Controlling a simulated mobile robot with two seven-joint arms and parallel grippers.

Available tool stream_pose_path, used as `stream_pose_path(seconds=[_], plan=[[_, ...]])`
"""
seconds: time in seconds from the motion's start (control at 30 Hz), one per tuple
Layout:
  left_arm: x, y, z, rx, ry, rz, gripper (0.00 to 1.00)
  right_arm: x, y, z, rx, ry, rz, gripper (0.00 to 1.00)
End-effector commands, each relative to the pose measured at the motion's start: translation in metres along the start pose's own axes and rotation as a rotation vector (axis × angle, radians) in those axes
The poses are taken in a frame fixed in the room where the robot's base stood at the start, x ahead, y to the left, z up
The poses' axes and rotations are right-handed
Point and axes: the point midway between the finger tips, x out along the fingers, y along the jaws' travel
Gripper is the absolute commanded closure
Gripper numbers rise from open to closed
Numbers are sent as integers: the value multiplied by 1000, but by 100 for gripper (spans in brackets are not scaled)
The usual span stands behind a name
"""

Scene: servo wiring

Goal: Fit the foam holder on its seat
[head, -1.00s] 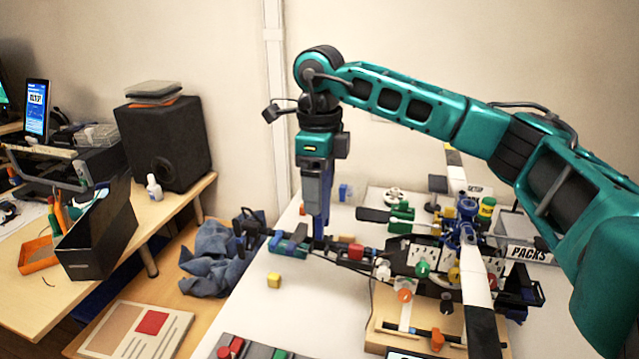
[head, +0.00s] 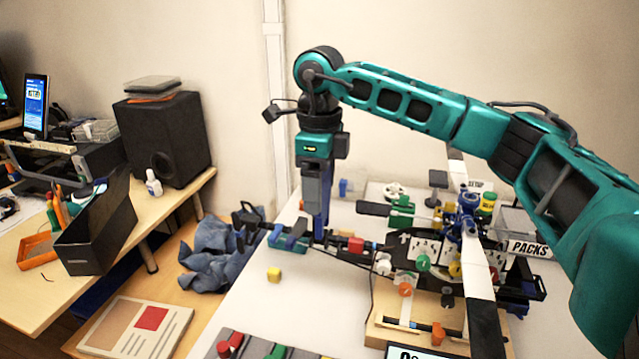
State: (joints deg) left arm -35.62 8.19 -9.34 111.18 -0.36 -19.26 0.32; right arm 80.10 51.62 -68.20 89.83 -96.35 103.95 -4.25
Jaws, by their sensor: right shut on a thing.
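My right gripper (head: 318,232) points straight down at the left end of the cluttered assembly on the white table. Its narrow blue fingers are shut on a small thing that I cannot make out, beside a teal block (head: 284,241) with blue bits. I cannot pick out the foam holder or its seat for sure. The assembly (head: 400,250) has a dark frame, white panels and coloured knobs. A black-and-white striped bar (head: 478,265) crosses it, with a blue fitting (head: 465,212) on top. My left gripper is out of view.
A box labelled PACKS (head: 528,248) stands at the right. A grey tray of coloured parts (head: 250,346) is at the front. A blue cloth (head: 208,260) lies left of the table.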

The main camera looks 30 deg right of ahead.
Motion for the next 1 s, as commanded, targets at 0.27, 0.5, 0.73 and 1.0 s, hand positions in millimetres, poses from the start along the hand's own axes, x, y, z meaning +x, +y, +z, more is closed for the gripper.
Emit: stream_pose_path(seconds=[0.27, 0.5, 0.73, 1.0], plan=[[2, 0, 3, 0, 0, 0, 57, 6, 0, 0, 0, 0, 0, 53], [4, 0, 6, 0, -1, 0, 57, 11, 0, 0, 0, 0, -1, 53], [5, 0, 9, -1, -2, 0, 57, 16, 0, 0, 0, 0, -1, 53], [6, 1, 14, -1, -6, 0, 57, 21, 0, 0, 0, 0, 0, 53]])
